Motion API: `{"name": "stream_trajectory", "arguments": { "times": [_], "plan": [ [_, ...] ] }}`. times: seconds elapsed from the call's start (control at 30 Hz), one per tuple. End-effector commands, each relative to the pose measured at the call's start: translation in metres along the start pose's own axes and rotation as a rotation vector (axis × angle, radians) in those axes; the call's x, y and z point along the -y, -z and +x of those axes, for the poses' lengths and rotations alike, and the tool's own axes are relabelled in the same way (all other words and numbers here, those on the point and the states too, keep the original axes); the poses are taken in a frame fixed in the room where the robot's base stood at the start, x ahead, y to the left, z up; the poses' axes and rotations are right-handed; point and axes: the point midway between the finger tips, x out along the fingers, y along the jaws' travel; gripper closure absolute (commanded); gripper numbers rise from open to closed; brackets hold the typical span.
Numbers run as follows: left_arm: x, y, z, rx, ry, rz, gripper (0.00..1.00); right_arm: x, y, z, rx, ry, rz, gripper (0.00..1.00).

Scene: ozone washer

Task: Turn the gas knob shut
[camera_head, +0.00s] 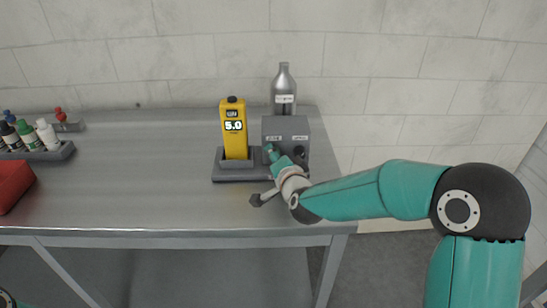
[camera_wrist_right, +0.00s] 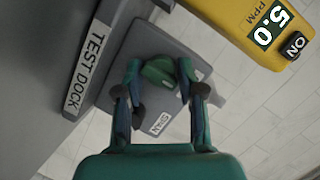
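The gas knob (camera_wrist_right: 158,71) is green and sits on a grey box (camera_wrist_right: 150,38) in the right wrist view. My right gripper (camera_wrist_right: 159,76) is open, with one finger on each side of the knob. Small gaps seem to show between fingers and knob; contact is unclear. A label (camera_wrist_right: 160,123) by the knob is too blurred to read surely. In the head view my right gripper (camera_head: 271,153) is at the left front of the grey box (camera_head: 287,126) and largely covers the knob.
A yellow meter (camera_head: 235,143) reading 5.0 stands in the test dock (camera_head: 228,174), left of the box. A dark knob (camera_head: 300,151) is on the box's right. A grey gas cylinder (camera_head: 284,78) stands behind. Small bottles (camera_head: 47,133) and a red bin (camera_head: 10,184) are at left.

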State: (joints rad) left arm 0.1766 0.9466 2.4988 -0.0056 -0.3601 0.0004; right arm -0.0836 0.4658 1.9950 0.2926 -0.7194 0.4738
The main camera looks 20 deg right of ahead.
Motion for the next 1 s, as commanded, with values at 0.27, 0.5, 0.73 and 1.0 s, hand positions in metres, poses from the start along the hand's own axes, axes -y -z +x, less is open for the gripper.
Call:
{"name": "stream_trajectory", "arguments": {
  "times": [0.27, 0.5, 0.73, 1.0],
  "plan": [
    [0.000, 0.000, -0.001, 0.000, 0.000, 0.000, 1.00, 0.003, -0.004, 0.000, 0.004, 0.001, -0.005, 0.96],
    [-0.003, 0.000, -0.007, 0.000, 0.000, 0.000, 1.00, 0.004, -0.002, 0.000, 0.002, -0.016, -0.059, 0.97],
    [-0.008, 0.000, -0.022, 0.000, 0.000, 0.000, 1.00, 0.007, -0.001, 0.000, -0.006, -0.060, -0.190, 0.97],
    [-0.017, 0.000, -0.047, 0.000, 0.000, 0.000, 1.00, 0.009, 0.000, -0.001, -0.019, -0.137, -0.420, 0.97]
  ]
}}
